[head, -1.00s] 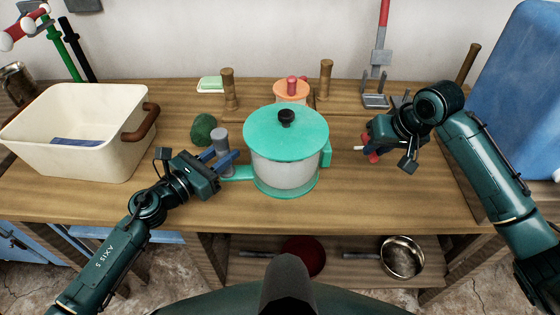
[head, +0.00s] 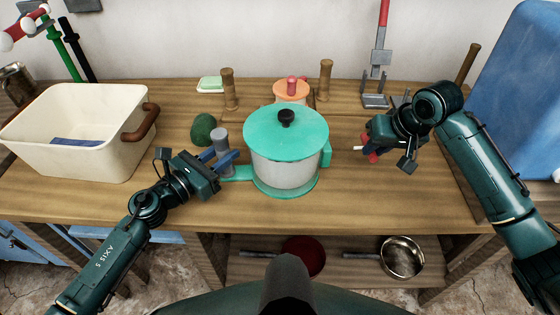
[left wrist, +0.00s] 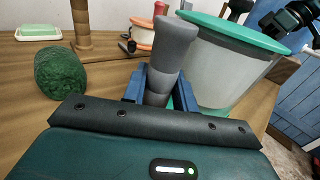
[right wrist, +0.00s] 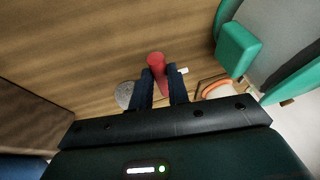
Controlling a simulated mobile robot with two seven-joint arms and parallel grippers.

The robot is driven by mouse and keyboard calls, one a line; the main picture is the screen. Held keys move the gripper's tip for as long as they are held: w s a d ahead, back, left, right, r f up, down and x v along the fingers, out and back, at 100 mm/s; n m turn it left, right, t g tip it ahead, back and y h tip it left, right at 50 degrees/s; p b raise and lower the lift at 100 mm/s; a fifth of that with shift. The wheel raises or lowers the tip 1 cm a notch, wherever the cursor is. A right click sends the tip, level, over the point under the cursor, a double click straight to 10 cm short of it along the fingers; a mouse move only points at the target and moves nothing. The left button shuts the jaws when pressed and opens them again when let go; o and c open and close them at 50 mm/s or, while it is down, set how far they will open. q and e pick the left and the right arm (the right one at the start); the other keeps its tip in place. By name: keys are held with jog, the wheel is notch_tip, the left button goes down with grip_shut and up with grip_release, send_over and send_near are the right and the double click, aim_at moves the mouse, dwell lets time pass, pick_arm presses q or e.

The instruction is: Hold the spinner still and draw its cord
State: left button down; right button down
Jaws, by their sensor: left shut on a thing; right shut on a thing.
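The spinner has a grey-white bowl (head: 285,170) and a teal lid (head: 286,135) with a black knob (head: 286,117). It stands upright on the counter between my grippers. A grey upright post (head: 220,138) rises from the teal arm on its left side. My left gripper (head: 226,160) is shut around this post, which also shows in the left wrist view (left wrist: 168,50). My right gripper (head: 374,148) is right of the spinner, shut on a red pull handle (right wrist: 157,64). A small white piece (right wrist: 183,71) shows beside the handle. I cannot make out the cord between handle and spinner.
A cream basin (head: 75,135) stands at the left. A dark green ball (head: 203,130) lies behind my left gripper. Wooden posts (head: 229,90) and an orange-lidded pot (head: 292,91) stand behind the spinner. The counter (head: 400,200) is clear in front.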

jog(key=shift+s+a, duration=0.15)
jog(key=shift+a, duration=1.25)
jog(key=shift+s+a, duration=0.1)
jog(key=shift+a, duration=1.3)
jog(key=shift+w+d, duration=0.15)
jog(key=shift+d, duration=1.4)
jog(key=shift+w+d, duration=0.15)
jog(key=shift+d, duration=1.45)
jog(key=shift+w+d, duration=0.15)
jog(key=shift+d, duration=1.4)
jog(key=shift+s+a, duration=0.15)
jog(key=shift+a, duration=1.4)
jog(key=shift+s+a, duration=0.2)
jog(key=shift+a, duration=1.4)
jog(key=shift+s+a, duration=0.15)
jog(key=shift+a, duration=1.4)
